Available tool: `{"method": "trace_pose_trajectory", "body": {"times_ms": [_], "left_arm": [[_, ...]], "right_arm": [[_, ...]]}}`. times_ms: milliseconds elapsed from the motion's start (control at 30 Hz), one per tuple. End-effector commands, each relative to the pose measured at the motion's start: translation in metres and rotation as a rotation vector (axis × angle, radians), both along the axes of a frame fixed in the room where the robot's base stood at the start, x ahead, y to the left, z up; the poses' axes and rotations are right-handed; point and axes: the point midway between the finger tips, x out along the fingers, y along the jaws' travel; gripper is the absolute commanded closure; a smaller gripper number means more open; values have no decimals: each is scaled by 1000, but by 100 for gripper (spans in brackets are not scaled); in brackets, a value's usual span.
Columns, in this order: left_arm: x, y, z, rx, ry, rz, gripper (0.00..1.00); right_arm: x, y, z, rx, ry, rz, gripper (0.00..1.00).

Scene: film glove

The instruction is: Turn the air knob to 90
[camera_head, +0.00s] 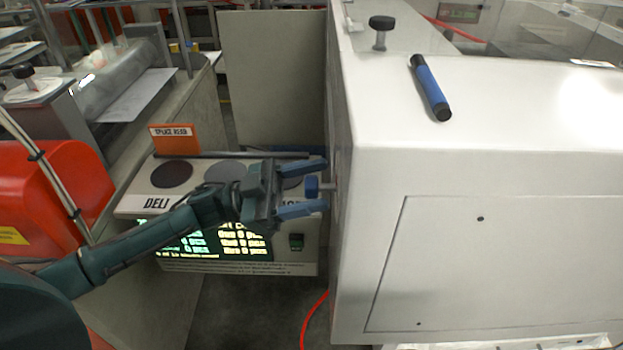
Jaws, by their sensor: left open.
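A small blue knob (312,187) sticks out to the left from the side of the large white machine (470,180). My left gripper (312,188) is open, with one blue finger above the knob and one below it. The knob lies between the fingertips, and I see a gap on both sides of it. Any scale or number on the knob is too small to read or is turned away. My right gripper is not in view.
A dark blue marker (430,87) and a black knob on a post (381,30) are on the machine's top. A counting scale (240,268) with a lit display stands behind my left gripper. A red machine (70,180) is at the left. A red hose (313,318) lies on the floor.

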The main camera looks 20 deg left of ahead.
Motion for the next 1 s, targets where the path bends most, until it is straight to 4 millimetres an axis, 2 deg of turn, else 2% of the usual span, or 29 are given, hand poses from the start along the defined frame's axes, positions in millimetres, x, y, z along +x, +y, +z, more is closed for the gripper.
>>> {"method": "trace_pose_trajectory", "body": {"times_ms": [333, 867, 1000], "left_arm": [[0, -4, 1, 0, 0, -1, 45], [1, -4, 1, 0, 0, 0, 88], [1, -4, 1, 1, -4, 0, 89]], "right_arm": [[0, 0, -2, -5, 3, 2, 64], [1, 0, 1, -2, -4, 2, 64], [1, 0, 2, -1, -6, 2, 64]]}}
